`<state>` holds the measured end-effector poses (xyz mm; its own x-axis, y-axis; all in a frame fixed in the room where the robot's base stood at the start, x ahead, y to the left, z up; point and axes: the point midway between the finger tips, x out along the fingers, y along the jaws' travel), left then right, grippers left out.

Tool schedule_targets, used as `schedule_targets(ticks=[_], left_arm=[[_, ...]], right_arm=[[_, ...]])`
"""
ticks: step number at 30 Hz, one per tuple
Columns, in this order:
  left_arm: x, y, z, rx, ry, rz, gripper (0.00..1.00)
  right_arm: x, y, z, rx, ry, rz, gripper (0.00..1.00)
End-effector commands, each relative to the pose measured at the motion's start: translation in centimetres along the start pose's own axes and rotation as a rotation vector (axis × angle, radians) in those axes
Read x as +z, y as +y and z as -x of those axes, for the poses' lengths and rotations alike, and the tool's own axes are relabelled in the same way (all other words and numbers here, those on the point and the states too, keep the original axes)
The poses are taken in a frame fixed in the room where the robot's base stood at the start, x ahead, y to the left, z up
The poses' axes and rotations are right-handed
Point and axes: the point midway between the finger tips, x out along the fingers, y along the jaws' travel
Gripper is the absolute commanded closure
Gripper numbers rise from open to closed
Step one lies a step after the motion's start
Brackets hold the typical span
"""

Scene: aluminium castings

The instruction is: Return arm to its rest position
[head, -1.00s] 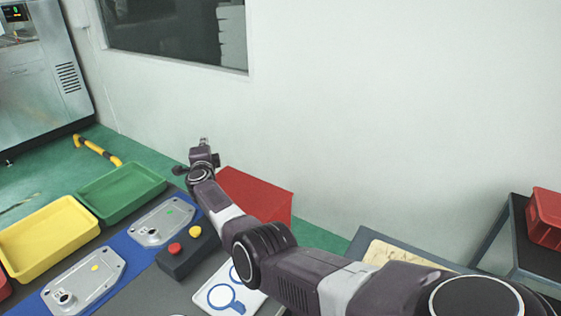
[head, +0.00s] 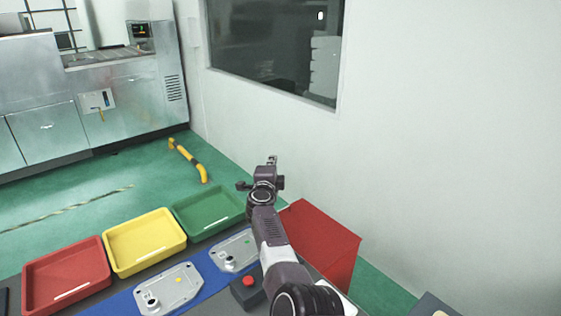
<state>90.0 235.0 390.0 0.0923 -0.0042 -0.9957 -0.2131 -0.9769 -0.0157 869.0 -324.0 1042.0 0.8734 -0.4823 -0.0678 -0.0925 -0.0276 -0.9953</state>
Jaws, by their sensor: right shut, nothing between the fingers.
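My right arm comes in from the bottom of the head view and reaches away over the right part of the table. My right gripper (head: 271,160) is at its far end, small in the picture, shut with nothing in it. It is above the far edge of the table, between the green tray (head: 210,213) and the red box (head: 322,240), and appears to touch neither. My left gripper is out of view. Two aluminium castings (head: 169,289) (head: 236,251) lie on a blue mat (head: 122,304); my arm covers part of the table near the farther one.
A red tray (head: 67,277) and a yellow tray (head: 144,241) stand in line with the green one. A dark button box with a red button (head: 248,281) is beside my arm. A wall closes off the right.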

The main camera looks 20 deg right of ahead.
Motion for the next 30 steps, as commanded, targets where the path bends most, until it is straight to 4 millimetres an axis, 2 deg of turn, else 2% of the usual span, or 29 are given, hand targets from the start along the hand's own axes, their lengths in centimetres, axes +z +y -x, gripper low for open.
schedule_targets(ticks=[10, 18, 30], left_arm=[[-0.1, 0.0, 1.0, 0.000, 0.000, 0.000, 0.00], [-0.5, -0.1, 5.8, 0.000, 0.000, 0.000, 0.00], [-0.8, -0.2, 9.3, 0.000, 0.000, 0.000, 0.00]], right_arm=[[0.5, -1.3, 0.8, 0.001, 0.001, 0.001, 1.00], [0.2, -6.0, 1.1, 0.001, 0.001, 0.001, 1.00], [-0.1, -9.6, 1.3, 0.001, 0.001, 0.001, 1.00]])
